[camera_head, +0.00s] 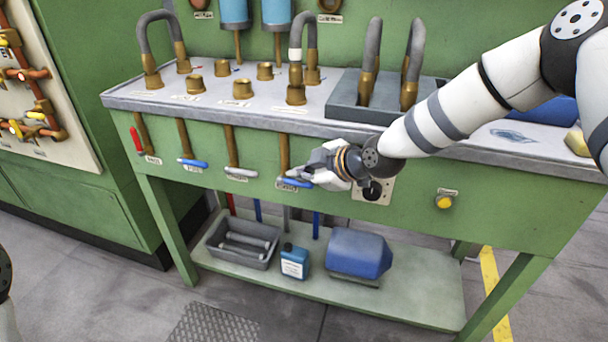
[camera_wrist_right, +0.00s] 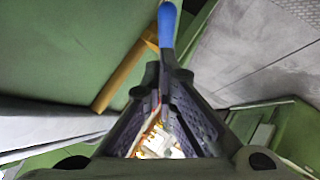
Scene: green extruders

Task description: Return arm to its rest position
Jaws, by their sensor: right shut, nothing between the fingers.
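My right arm comes in from the right in the head view, across the front of the green bench. My right gripper (camera_head: 302,175) is at the bench's front panel, close beside a blue lever handle (camera_head: 293,183) at the foot of a brass pipe (camera_head: 284,152). In the wrist view the fingers (camera_wrist_right: 166,72) are shut with nothing held, and the blue handle (camera_wrist_right: 167,24) shows just beyond the tips. I cannot tell whether the tips touch it. My left gripper is out of view.
The grey bench top (camera_head: 125,99) holds brass fittings and grey hoses. More levers hang to the left, including a red one (camera_head: 136,140). A yellow button (camera_head: 444,202) is at right. A bin (camera_head: 241,262) stands on the lower shelf.

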